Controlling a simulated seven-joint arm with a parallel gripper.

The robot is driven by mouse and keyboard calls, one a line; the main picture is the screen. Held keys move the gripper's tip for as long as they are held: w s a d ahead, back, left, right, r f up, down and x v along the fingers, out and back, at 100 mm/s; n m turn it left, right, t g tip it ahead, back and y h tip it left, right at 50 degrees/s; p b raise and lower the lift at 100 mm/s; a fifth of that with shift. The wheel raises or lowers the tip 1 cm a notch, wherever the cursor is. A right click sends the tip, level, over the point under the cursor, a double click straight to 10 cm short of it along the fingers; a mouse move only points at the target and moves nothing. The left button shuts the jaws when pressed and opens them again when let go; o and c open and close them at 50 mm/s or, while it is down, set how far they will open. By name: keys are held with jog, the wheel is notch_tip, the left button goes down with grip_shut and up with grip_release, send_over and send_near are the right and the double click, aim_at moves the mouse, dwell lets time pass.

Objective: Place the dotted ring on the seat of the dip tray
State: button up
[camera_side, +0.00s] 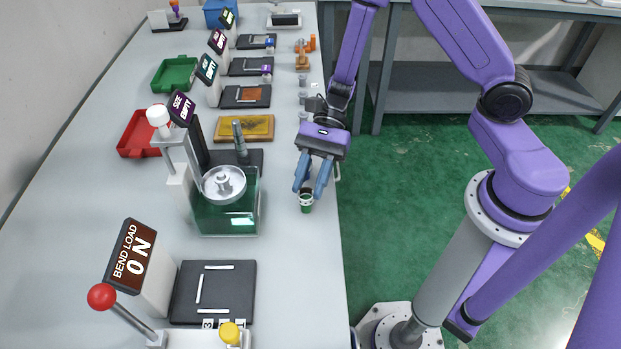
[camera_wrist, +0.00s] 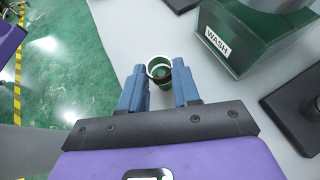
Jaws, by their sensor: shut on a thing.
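A small green ring with a white rim and pale marks (camera_side: 306,204) is at the table's right edge, between my gripper's fingertips (camera_side: 308,192). Its marks are too small to read as dots for certain. The wrist view shows the ring (camera_wrist: 159,70) between the two blue fingers (camera_wrist: 159,82), which are shut on it. I cannot tell whether it touches the table. The dip tray, a round silver dish with a raised centre post (camera_side: 223,183), sits at the green clear-walled tank (camera_side: 226,220), to the left of my gripper. It appears empty apart from its post.
The tank bears a WASH label (camera_wrist: 217,40) in the wrist view. A white-knobbed lever (camera_side: 158,116) stands behind it. A black bend-load plate (camera_side: 213,290) lies in front. A yellow tray (camera_side: 245,128) lies behind. Small parts line the table's right edge. Table between ring and tank is clear.

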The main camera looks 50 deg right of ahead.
jog(key=shift+f, duration=0.25)
jog(key=o, duration=1)
jog(key=shift+o, duration=0.2)
jog(key=v, duration=1.7)
jog(key=s+r+n+t+h, duration=0.1)
jog(key=s+n+h, duration=0.4)
jog(key=s+n, duration=0.5)
jog(key=s+r+n+t+h, duration=0.2)
jog(key=s+n+h, duration=0.4)
jog(key=s+n, duration=0.4)
jog(key=n+t, duration=0.1)
jog(key=n, duration=0.3)
jog(key=shift+n, duration=0.3)
jog(key=shift+o, duration=0.4)
jog(key=shift+s+r+n+t, duration=0.15)
jog(key=shift+r+n+t, duration=0.1)
jog(key=shift+n+t, duration=0.35)
